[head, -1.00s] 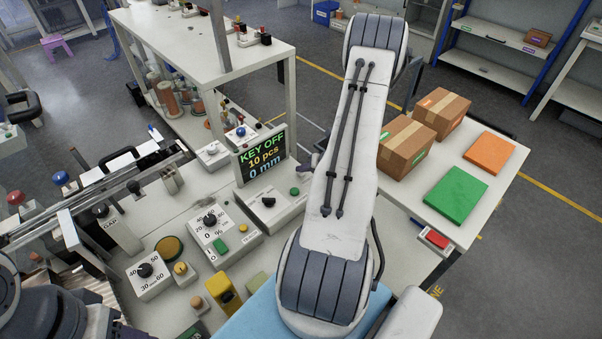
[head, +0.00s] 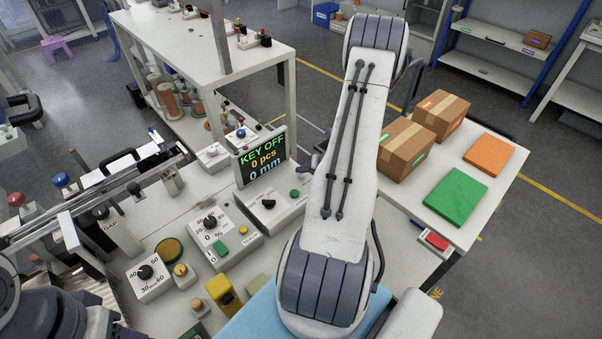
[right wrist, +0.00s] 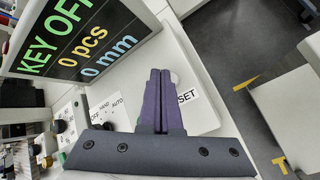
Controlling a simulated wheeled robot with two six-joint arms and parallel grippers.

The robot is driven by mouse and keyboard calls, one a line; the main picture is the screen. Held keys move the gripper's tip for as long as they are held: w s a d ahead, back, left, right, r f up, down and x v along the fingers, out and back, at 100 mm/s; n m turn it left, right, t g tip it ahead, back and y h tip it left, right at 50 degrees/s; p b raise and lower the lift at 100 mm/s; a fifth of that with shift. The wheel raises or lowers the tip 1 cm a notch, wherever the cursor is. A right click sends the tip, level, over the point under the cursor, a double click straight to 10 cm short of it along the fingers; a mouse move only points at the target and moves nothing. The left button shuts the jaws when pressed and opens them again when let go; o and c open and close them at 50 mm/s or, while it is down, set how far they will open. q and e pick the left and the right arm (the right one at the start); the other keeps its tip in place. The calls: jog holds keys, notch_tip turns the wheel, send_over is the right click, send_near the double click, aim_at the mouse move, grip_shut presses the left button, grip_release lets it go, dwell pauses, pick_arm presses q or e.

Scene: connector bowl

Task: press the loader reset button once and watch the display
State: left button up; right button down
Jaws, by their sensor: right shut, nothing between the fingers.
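The display (head: 262,160) stands at the back of the bench and reads KEY OFF, 0 pcs, 0 mm. It also shows at the upper left of the right wrist view (right wrist: 80,38). My right gripper (right wrist: 160,74) is shut and empty, its fingertips over a pale box just in front of the display. A label (right wrist: 188,97) ending in "SET" shows beside the fingers; the button itself is hidden behind them. In the head view only a small purple part of this gripper (head: 309,167) shows past my arm. My left gripper is not in view.
A box with a black selector knob (head: 268,203) and a green button (head: 294,193) stands in front of the display. Other control boxes, such as one with a dial (head: 145,271), crowd the bench to the left. Cartons (head: 405,145) stand on a table at right.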

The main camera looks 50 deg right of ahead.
aim_at(303, 179)
jog(key=shift+r, duration=0.4)
jog(key=shift+r, duration=0.1)
notch_tip(303, 179, up, 5)
jog(key=p, duration=0.4)
dwell(0.8)
